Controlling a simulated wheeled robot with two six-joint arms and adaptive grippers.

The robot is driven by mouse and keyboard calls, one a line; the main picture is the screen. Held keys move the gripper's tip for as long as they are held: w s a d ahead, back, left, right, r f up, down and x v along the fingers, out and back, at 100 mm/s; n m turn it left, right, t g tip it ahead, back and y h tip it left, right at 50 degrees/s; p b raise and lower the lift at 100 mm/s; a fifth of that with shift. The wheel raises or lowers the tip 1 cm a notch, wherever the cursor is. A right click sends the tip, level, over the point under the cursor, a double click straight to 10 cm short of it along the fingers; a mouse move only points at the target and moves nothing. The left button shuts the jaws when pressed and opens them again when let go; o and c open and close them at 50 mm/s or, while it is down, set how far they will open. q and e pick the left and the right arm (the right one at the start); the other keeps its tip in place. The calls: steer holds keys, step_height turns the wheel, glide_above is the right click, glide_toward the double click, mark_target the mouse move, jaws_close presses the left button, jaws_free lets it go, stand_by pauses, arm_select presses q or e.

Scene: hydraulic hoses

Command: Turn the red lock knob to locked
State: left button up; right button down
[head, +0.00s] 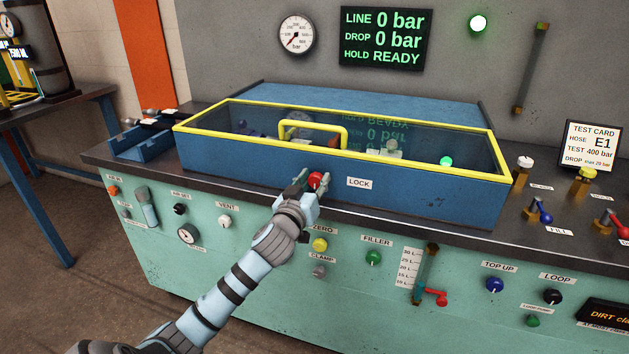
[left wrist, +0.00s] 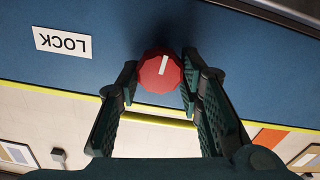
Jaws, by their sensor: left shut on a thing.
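The red lock knob (head: 316,179) sits on the front of the blue test box (head: 408,199), left of a white LOCK label (head: 360,183). My left gripper (head: 311,184) reaches it from the front and is shut on it. In the left wrist view the red knob (left wrist: 160,72) is between the two dark fingertips (left wrist: 160,78), and its short white mark stands nearly upright, slightly tilted. The LOCK label (left wrist: 62,42) appears upside down there. The box's yellow-framed clear lid (head: 240,118) is down. My right gripper is not in view.
A wall display (head: 386,38) reads LINE 0 bar, DROP 0 bar, HOLD READY, beside a round gauge (head: 296,34). A green lamp (head: 479,23) is lit. Several knobs cover the green panel (head: 270,270) below. Valves and a test card (head: 592,147) stand at right.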

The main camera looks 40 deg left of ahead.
arm_select(q)
steer(key=m+p, duration=0.3)
steer(key=shift+d+r, duration=0.1)
steer(key=shift+r, duration=0.1)
steer(key=m+p, duration=0.3)
steer(key=m, duration=0.2)
steer(key=shift+d+f, duration=0.1)
steer(key=m+p, duration=0.2)
steer(key=m, duration=0.2)
steer(key=shift+w, duration=0.1)
steer(key=m, duration=0.1)
steer(key=m+p, duration=0.1)
steer(key=m, duration=0.3)
steer(key=shift+d+f+p, duration=0.1)
steer(key=shift+f+p, duration=0.15)
steer(key=shift+p, duration=0.15)
steer(key=shift+m, duration=0.3)
steer(key=o, duration=1.2)
steer(key=shift+c, duration=0.2)
